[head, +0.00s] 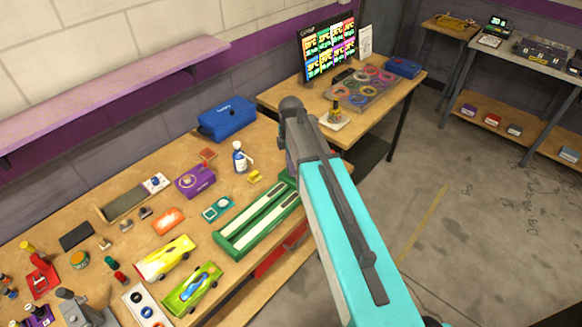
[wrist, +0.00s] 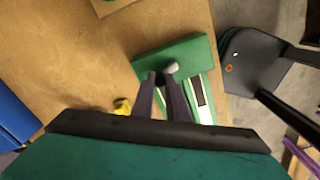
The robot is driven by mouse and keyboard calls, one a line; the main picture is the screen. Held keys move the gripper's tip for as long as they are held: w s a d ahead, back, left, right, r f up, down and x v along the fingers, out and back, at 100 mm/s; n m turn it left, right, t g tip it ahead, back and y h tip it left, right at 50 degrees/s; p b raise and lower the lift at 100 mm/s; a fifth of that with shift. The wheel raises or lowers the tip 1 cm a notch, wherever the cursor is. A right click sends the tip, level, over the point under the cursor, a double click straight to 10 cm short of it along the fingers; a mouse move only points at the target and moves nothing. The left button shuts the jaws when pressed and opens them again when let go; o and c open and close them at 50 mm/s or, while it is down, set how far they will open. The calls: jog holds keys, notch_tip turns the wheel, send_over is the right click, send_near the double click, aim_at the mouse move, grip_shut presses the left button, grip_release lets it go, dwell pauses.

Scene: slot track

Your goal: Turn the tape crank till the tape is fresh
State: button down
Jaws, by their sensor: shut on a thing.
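The green tape unit (head: 233,243) lies on the bench in the head view, a long frame with pale tape strips (head: 262,218) along it. Its far end is behind my arm. In the wrist view the green end block (wrist: 190,53) and parts of the strips, with a dark band, show beyond my fingers. My gripper (wrist: 161,76) is shut at this end, on a small pale knob (wrist: 172,68) that seems to be the tape crank's handle. The crank's arm is hidden, so its angle cannot be told. My gripper is hidden in the head view.
A small yellow piece (head: 255,177) and a white-and-blue bottle (head: 240,158) stand near the unit. A yellow car (head: 166,258) and a green car (head: 192,290) sit at the front left. A second table (head: 290,95) with a screen stands behind.

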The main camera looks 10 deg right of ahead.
jog(key=m+b, duration=0.1)
jog(key=m, duration=0.1)
jog(key=m+b, duration=0.1)
jog(key=m, duration=0.1)
jog(key=w+d+m+b, duration=0.1)
jog(key=m, duration=0.1)
jog(key=shift+d+f, duration=0.1)
jog(key=m, duration=0.2)
jog(key=d+m+b, duration=0.1)
jog(key=m, duration=0.1)
jog(key=m+b, duration=0.1)
jog(key=m, duration=0.1)
jog(key=shift+d, duration=0.25)
jog(key=m, duration=0.4)
jog(key=d+m+b, duration=0.1)
jog(key=shift+s+d+m, duration=0.1)
jog(key=shift+s+m, duration=0.2)
jog(key=shift+m, duration=0.1)
jog(key=m, duration=0.4)
jog(key=s+m, duration=0.1)
jog(key=m, duration=0.1)
jog(key=shift+d+b, duration=0.35)
jog(key=shift+d, duration=0.05)
jog(key=shift+s, duration=0.1)
jog(key=c, duration=1.7)
grip_release()
jog(key=shift+c, duration=0.2)
jog(key=shift+r, duration=0.3)
